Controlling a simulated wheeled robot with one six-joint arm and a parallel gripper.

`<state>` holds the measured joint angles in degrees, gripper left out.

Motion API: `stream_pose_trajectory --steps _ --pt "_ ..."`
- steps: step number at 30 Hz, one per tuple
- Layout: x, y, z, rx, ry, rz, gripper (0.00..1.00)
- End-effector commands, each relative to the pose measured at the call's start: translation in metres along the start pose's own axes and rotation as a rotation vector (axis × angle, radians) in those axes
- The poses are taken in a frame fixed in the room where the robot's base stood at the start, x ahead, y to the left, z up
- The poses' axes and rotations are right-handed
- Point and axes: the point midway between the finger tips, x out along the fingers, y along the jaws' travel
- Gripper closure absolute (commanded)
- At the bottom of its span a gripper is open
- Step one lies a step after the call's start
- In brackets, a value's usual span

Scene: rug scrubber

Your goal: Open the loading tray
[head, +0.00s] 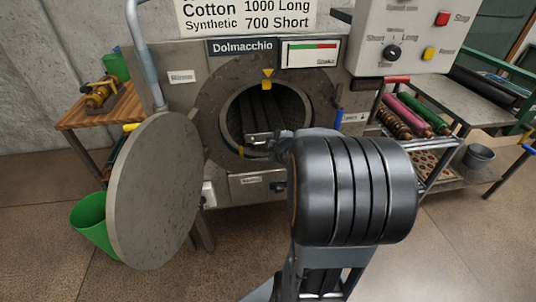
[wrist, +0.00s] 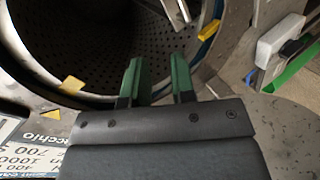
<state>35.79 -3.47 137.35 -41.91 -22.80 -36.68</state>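The Dolmacchio machine (head: 215,70) stands ahead with its round grey door (head: 155,190) swung out to the left. Its round drum opening (head: 235,105) shows, with dark ribbed metal and a pale-edged piece (head: 258,137) low inside. A small labelled front panel (head: 245,190) lies below the opening. I cannot tell which part is the loading tray. My gripper (wrist: 157,82) is open and empty in the wrist view, its green-tipped fingers apart in front of the drum opening (wrist: 90,50).
A white latch-like block (wrist: 280,38) is at the right in the wrist view. A wooden table (head: 105,112) and green bin (head: 95,220) stand left. A rack with coloured rolls (head: 410,115) stands right. A control panel (head: 410,30) hangs above. The front floor looks clear.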

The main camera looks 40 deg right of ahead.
Motion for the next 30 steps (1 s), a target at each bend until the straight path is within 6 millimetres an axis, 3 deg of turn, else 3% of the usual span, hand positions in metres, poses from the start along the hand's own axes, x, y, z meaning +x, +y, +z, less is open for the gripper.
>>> stream_pose_trajectory --steps 1,3,10,17,30 --pt "0.015 -0.015 0.022 -0.067 0.037 0.027 0.76" --pt "0.023 -0.022 0.037 -0.16 0.106 0.065 0.76" --pt "0.03 -0.042 0.064 -0.334 0.269 0.156 0.76" --pt "0.042 -0.045 0.062 -0.379 0.324 0.185 0.76" --pt "0.118 -0.035 0.034 -0.378 0.325 0.185 0.76"
